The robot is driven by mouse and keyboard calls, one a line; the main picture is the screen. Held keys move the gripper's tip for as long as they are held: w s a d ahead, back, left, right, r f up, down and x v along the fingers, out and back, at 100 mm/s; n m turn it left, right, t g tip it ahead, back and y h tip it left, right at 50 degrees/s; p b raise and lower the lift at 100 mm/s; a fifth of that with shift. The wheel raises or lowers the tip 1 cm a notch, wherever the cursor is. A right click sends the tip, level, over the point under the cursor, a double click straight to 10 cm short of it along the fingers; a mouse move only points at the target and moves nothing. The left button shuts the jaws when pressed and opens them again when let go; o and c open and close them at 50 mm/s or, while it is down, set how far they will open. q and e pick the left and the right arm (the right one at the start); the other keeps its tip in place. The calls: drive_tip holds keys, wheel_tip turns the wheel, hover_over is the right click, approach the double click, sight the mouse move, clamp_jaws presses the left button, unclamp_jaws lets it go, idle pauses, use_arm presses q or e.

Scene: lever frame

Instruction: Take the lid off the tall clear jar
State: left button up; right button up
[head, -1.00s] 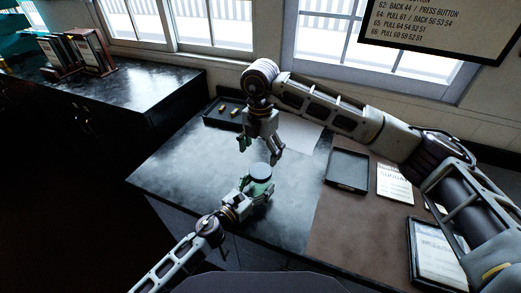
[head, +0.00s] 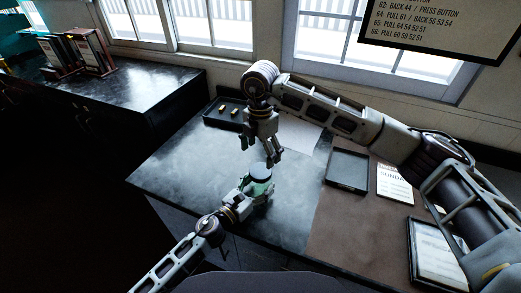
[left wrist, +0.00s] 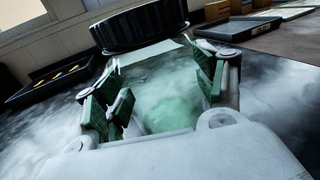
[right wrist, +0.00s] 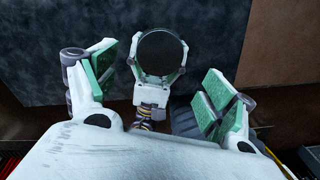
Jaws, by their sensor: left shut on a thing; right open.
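The tall clear jar (left wrist: 165,95) stands on the dark desk, greenish and see-through, with a black ribbed lid (left wrist: 140,24) on top. My right gripper (head: 261,153) is open above the jar, pointing down. In the right wrist view the round lid (right wrist: 161,54) lies between and beyond its spread fingers, apart from them.
A dark tray (head: 222,113) with small brass pieces sits at the desk's back left. An empty black tray (head: 348,170) and printed cards (head: 393,184) lie on the brown mat at right. The desk left of the jar is clear.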

sight(261, 170)
drive_tip(key=shift+f, duration=3.8)
drive_tip(key=c, duration=1.1)
drive_tip(key=shift+o, duration=0.2)
